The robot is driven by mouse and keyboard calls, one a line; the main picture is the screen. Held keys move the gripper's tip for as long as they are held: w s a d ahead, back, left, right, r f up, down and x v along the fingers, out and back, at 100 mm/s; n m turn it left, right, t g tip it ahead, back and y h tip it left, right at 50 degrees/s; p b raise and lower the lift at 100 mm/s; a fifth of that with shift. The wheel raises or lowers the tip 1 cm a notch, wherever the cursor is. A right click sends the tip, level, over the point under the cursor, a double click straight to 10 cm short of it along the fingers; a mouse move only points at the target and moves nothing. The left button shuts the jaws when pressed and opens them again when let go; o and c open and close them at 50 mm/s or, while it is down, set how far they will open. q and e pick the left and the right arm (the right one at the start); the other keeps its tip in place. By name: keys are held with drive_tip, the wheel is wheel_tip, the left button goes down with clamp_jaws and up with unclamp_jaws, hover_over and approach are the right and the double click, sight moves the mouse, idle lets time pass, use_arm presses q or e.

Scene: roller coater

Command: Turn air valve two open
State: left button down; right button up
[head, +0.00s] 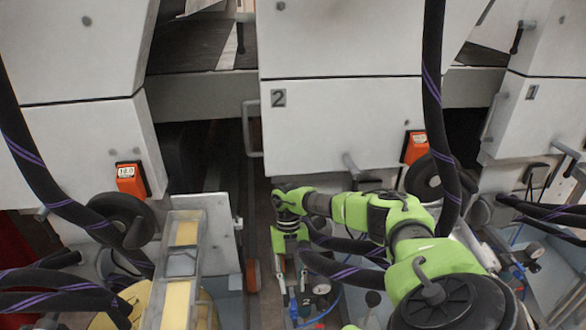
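My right arm comes in from the lower right, and its green and dark gripper (291,275) points down in front of the unit marked with a 2 plate (278,97). Its fingers hang down beside a small blue part (293,304), which may be air valve two's handle. They look close to it, but I cannot tell whether they touch it. A small round gauge (321,286) and a blue hose (328,312) sit just right of the fingers. The gripper and arm partly hide the valve area. My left gripper is not in view.
White machine panels (340,125) stand behind the arm. Black hoses with purple stripes (432,70) hang on both sides. Orange counters (130,180) and dark handwheels (120,218) sit on the panels.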

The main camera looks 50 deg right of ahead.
drive_tip(key=v, duration=0.8)
drive_tip(key=shift+f, duration=0.1)
